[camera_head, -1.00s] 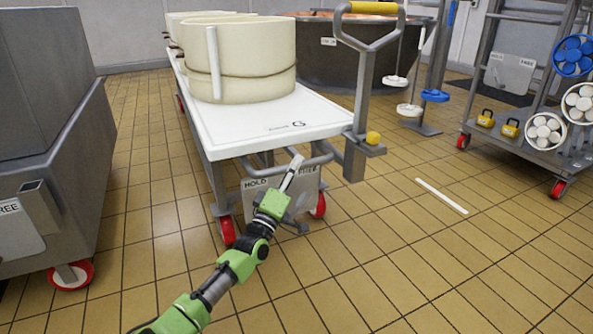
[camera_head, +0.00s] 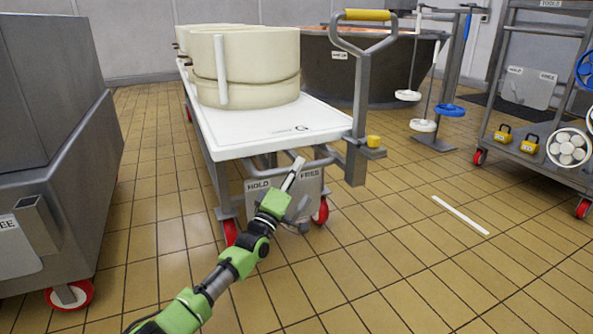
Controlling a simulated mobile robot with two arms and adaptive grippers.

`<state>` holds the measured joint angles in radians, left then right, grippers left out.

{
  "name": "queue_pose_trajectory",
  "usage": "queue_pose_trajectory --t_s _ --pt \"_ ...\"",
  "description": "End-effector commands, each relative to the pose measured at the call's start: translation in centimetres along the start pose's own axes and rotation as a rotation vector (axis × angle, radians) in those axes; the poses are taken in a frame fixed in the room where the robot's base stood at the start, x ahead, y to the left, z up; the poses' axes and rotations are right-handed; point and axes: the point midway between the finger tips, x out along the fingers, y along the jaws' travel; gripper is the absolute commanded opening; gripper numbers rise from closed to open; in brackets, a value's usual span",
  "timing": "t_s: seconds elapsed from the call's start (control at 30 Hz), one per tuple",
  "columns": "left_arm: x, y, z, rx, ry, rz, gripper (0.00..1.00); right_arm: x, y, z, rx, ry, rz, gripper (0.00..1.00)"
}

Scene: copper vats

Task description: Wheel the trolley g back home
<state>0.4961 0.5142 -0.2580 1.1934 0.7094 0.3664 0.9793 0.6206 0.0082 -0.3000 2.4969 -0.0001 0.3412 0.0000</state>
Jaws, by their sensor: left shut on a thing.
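Trolley g (camera_head: 245,134) stands ahead in the head view, with a white deck marked G, red wheels and a HOLD/FREE plate (camera_head: 311,183) on its near end. A yellow-topped grey handle (camera_head: 362,95) rises at its right corner. Pale tubs (camera_head: 262,62) stand on the deck. My left gripper (camera_head: 295,170) reaches to the near end, just under the deck edge, and is shut on what looks like the grey rail (camera_head: 324,158) there. The exact contact is hard to make out. My right gripper is not in view.
A grey wheeled cart (camera_head: 60,170) stands close on the left. A rack trolley (camera_head: 515,130) with wheels and yellow weights stands right. A dark vat (camera_head: 395,78) is behind. A white floor strip (camera_head: 460,215) lies on open tiles to the right.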

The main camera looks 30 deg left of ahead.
Motion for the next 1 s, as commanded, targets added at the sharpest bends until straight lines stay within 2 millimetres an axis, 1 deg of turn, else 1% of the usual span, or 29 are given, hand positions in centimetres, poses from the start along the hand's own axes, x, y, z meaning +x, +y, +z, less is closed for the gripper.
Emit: queue_pose_trajectory --t_s 0.03,0.23,0.27,0.3,0.33,0.63,0.77,0.87,1.0 --pt "-0.2 -0.6 -0.3 0.004 0.002 -0.012 0.0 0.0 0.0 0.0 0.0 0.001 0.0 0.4" --pt "-0.1 -0.6 -0.4 0.004 0.003 -0.013 0.0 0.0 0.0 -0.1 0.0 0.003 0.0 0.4" --pt "-0.1 -0.6 -0.4 0.005 0.003 -0.013 0.21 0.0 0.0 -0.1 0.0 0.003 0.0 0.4" --pt "-0.1 -0.6 -0.4 0.005 0.003 -0.013 0.31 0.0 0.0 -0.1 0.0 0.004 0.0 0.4" --pt "-0.1 -0.6 -0.4 0.004 0.003 -0.012 0.33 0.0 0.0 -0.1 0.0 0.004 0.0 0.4" --pt "0.0 -0.2 -0.2 0.003 0.002 -0.006 0.33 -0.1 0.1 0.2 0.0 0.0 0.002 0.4" --pt "-0.6 -0.3 -0.2 0.002 0.001 -0.006 0.33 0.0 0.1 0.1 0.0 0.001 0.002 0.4" --pt "-1.8 -0.3 -0.1 0.002 0.0 -0.006 0.33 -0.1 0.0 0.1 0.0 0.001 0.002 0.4" --pt "-4.4 -0.3 -0.1 0.002 0.0 -0.008 0.33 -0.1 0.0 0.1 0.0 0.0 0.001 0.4"
